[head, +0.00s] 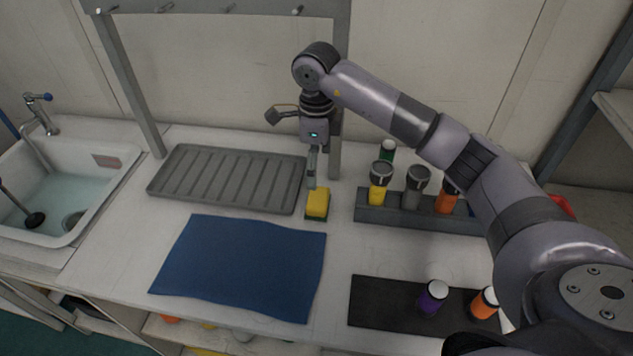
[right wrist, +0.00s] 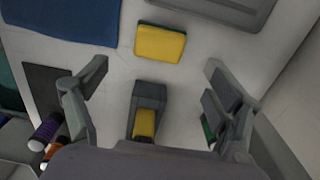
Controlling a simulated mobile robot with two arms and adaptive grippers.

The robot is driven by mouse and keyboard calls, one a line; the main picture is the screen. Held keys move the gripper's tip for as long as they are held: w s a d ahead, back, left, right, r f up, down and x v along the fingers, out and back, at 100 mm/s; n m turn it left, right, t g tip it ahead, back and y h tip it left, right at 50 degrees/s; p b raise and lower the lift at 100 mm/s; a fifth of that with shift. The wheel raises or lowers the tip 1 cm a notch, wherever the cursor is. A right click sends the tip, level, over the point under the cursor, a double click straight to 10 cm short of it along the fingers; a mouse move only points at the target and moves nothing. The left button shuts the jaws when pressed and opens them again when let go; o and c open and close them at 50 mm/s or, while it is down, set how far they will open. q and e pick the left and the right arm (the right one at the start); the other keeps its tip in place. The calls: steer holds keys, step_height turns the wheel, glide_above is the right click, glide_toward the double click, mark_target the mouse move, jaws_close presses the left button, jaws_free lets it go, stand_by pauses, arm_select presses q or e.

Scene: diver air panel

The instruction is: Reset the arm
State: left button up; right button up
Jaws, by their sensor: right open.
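My right arm reaches in from the right of the head view. Its gripper (head: 312,182) hangs fingers down above the worktop, just behind a yellow and green sponge (head: 317,204). My left gripper is not in the head view.
A grey rack (head: 370,212) with several capped bottles stands right of the gripper. A ribbed grey tray (head: 228,178) lies left, a blue cloth (head: 240,265) in front. A dark mat (head: 385,302) bears a purple bottle (head: 432,297) and an orange one (head: 484,303). A sink (head: 70,195) is far left.

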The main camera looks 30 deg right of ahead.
steer(key=shift+r, duration=0.6)
